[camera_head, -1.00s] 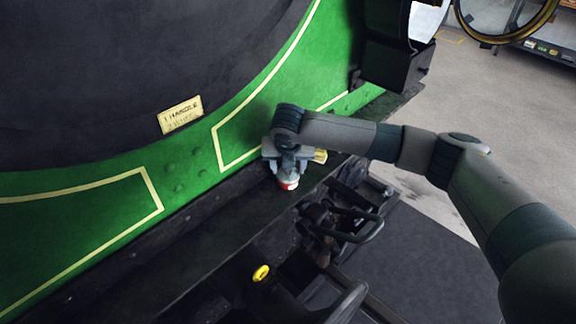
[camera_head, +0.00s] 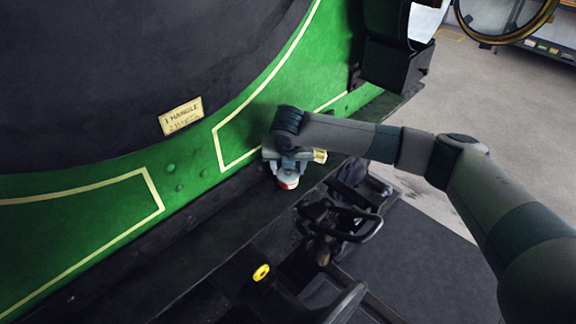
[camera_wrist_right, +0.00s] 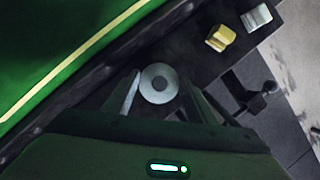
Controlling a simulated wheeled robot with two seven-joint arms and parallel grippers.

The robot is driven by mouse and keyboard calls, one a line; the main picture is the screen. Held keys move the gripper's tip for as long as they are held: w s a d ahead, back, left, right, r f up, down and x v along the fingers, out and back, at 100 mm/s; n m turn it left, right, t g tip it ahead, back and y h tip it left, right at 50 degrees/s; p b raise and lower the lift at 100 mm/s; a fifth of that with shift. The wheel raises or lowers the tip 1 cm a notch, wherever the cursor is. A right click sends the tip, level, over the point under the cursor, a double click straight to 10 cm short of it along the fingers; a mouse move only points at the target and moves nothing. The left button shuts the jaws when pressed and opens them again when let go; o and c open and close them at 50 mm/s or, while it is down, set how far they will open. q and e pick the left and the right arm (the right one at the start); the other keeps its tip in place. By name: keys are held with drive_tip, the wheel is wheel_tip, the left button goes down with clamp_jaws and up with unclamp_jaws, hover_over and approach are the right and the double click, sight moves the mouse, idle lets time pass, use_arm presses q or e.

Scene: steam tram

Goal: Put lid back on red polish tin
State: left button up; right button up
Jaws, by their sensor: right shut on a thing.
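The red polish tin (camera_head: 289,185) stands on the dark ledge below the green panel, its red side showing under my right gripper (camera_head: 287,178). The right gripper points down and is shut on the pale round lid (camera_head: 287,177), which sits at the top of the tin. Whether the lid is fully seated cannot be told. My left gripper is not in view.
A yellow block (camera_wrist_right: 220,38) and a pale block (camera_wrist_right: 256,17) lie on the ledge beyond the gripper. The green panel (camera_head: 100,215) rises behind. Black levers (camera_head: 345,220) and a yellow-topped part (camera_head: 261,272) stand in front of the ledge.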

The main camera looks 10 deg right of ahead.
drive_tip(key=shift+p, duration=0.5)
idle(0.7)
idle(0.3)
drive_tip(key=o, duration=1.6)
drive_tip(key=shift+c, duration=0.2)
drive_tip(key=shift+r, duration=0.1)
drive_tip(key=shift+r+p, duration=3.4)
drive_tip(key=shift+p, duration=0.25)
drive_tip(key=shift+c, duration=0.7)
clamp_jaws()
drive_tip(key=shift+f+b, duration=0.9)
drive_tip(key=shift+f, duration=1.7)
